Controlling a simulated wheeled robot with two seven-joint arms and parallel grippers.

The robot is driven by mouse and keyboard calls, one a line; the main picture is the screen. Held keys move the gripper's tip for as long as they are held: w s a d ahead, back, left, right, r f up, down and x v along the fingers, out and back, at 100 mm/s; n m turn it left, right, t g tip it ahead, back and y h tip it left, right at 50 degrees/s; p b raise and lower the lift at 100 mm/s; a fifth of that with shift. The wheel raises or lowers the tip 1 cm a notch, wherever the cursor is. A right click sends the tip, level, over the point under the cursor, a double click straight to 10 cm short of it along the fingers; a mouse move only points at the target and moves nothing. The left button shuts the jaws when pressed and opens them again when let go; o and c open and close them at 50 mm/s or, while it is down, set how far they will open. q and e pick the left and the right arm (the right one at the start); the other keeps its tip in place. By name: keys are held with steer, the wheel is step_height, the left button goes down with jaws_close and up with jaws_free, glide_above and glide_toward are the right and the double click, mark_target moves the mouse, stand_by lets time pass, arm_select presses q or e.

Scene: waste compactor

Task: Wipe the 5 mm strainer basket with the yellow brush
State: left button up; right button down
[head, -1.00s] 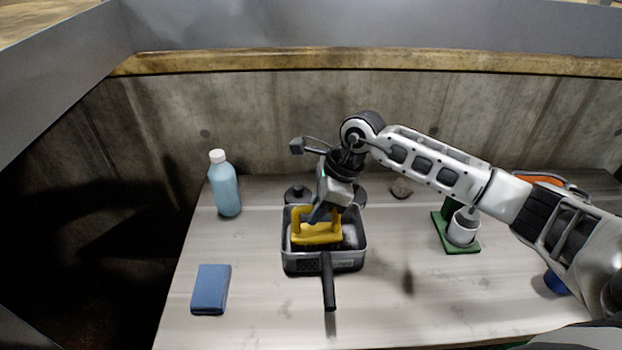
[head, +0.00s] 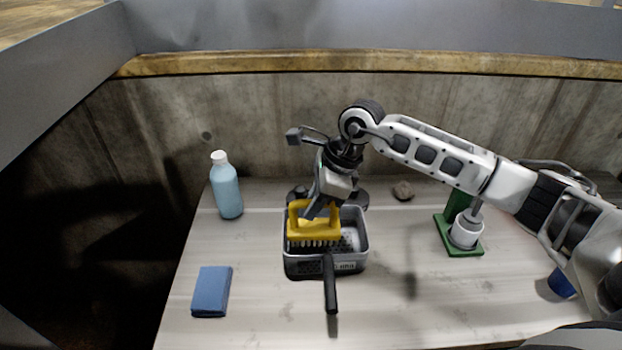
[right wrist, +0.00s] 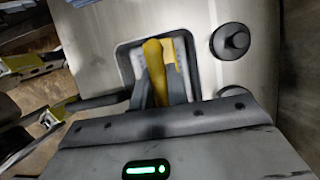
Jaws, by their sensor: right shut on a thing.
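The strainer basket (head: 350,262) is a grey metal pan with a perforated bottom and a black handle (head: 331,288) toward the front of the table. A label on its front wall is too small to read surely. My right gripper (head: 318,208) is shut on the yellow brush (head: 314,230). The brush is over the left part of the basket, its pale bristles pointing down and showing near the front wall. I cannot tell whether the bristles touch the bottom. In the right wrist view the brush handle (right wrist: 155,72) is between the fingers, above the basket.
A light-blue bottle (head: 227,190) stands at the back left, and a blue sponge or cloth (head: 212,291) lies at the front left. A green stand with a white cylinder (head: 465,231) is to the right. A small brown lump (head: 402,190) lies behind. Dark round objects stand behind the basket.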

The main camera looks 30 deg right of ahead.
step_height(320, 180, up, 3)
steer(key=shift+s+r+p, duration=0.1)
steer(key=shift+r+p, duration=0.05)
steer(key=shift+p, duration=0.65)
steer(key=shift+r, duration=1.2)
